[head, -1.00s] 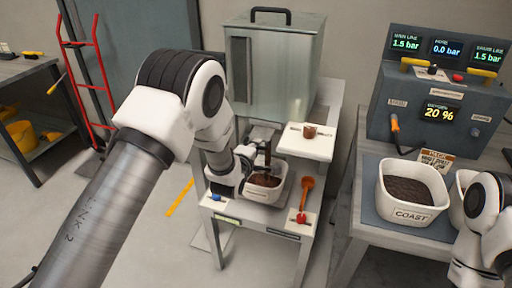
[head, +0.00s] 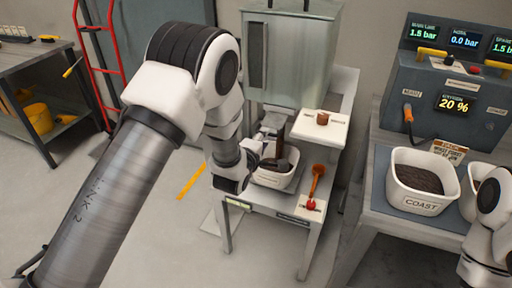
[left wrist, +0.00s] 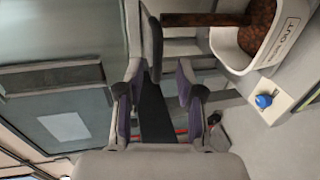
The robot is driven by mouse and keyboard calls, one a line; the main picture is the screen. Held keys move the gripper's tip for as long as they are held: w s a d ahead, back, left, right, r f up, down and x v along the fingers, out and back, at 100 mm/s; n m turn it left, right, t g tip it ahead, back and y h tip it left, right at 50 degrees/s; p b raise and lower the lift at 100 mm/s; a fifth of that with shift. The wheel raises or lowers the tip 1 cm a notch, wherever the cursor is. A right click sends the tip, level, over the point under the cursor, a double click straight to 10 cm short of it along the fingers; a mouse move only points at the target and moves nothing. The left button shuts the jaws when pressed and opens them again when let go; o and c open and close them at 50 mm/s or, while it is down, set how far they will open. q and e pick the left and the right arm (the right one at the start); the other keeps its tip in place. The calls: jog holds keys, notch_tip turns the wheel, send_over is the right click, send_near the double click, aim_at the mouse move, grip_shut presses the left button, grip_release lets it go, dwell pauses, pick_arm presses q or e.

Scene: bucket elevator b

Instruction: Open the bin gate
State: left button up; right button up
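The bin (head: 290,60) is a translucent grey-green hopper on a metal stand. Below it a brown column, which looks like falling material, reaches down into a white tub (head: 291,182) on the lower shelf. The column (left wrist: 205,19) and the tub, marked OUT (left wrist: 240,55), also show in the left wrist view. My right gripper is not visible.
A white side shelf (head: 322,135) holds a small brown cup (head: 323,118). A COAST tub (head: 421,203) stands on the right table by a control panel (head: 455,100).

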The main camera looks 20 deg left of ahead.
pick_arm(q)
jog(key=v, duration=0.8)
jog(key=shift+s, duration=0.25)
jog(key=p, duration=0.2)
send_near(276, 119)
jog(key=w+f, duration=0.2)
jog(key=shift+w+a+f, duration=0.15)
jog(key=shift+a+f, duration=0.2)
jog(key=shift+f, duration=0.05)
grip_shut()
jog(key=shift+b, duration=0.3)
